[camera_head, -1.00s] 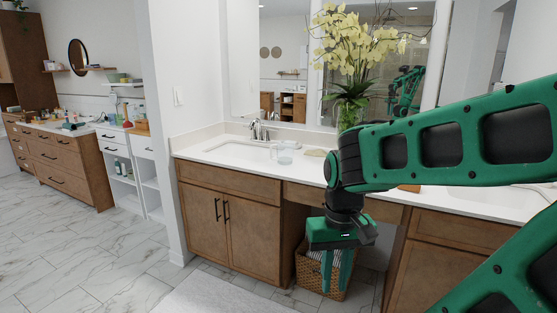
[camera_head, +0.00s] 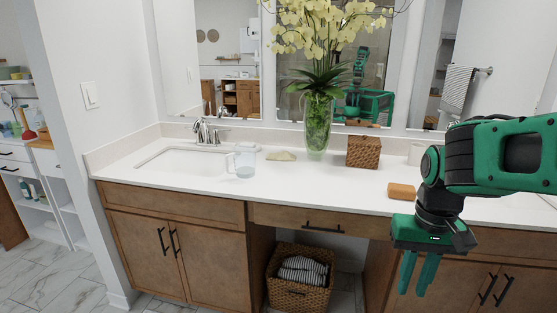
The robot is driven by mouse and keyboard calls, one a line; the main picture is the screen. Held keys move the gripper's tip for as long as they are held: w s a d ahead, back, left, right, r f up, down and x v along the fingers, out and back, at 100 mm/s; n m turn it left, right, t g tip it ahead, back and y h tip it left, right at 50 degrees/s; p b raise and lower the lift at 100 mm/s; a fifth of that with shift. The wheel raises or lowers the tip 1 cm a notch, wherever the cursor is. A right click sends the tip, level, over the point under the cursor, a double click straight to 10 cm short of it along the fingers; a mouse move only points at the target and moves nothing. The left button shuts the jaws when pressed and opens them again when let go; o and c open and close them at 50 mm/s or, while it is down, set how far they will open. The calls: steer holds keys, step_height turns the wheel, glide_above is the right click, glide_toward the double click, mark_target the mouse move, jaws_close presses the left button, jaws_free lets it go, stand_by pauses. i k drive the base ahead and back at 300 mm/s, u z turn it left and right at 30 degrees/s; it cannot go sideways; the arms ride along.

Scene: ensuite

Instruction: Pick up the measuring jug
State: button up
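The measuring jug (camera_head: 244,162) is a small clear container with a handle on its left side. It stands upright on the white counter (camera_head: 330,189), just right of the sink and near the front edge. My gripper (camera_head: 417,277) hangs at the right, in front of the counter and below its top, with its green fingers pointing down. It is well to the right of the jug and apart from it. The two fingers show with a narrow gap between them, and nothing is seen between them.
A tall glass vase (camera_head: 318,125) with yellow flowers stands right of the jug. A faucet (camera_head: 203,132) stands behind the sink (camera_head: 185,160). A wicker basket (camera_head: 298,278) sits under the counter.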

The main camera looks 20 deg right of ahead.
mark_target(245, 155)
steer(key=u, duration=0.05)
steer(key=i, duration=1.2)
steer(key=u, duration=0.6)
